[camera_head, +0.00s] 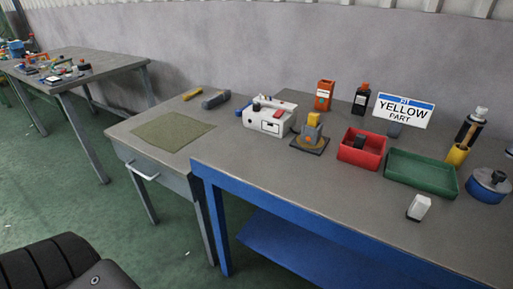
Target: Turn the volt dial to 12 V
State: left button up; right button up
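No dial marked in volts can be made out. A white boxy device (266,122) stands near the back of the blue-framed bench, with a red part on top, dark knob-like parts and a dark-edged panel on its front. Beside it to the right, a small yellow and grey fixture (311,132) with an orange-brown round face stands on a dark square base. Any markings on either are too small to read. Neither of my grippers shows in the head view.
A red bin (374,158) holding a dark item and a green tray (424,186) sit to the right. A white-capped block (418,207) stands near the front edge. A sign reading "YELLOW PART" (403,110) stands behind. A green mat (160,131) lies on the left table.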

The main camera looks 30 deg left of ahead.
aim_at(256, 106)
jog(key=k, duration=1.2)
jog(key=u, duration=1.1)
jog(key=i, duration=1.5)
jog(key=z, duration=0.55)
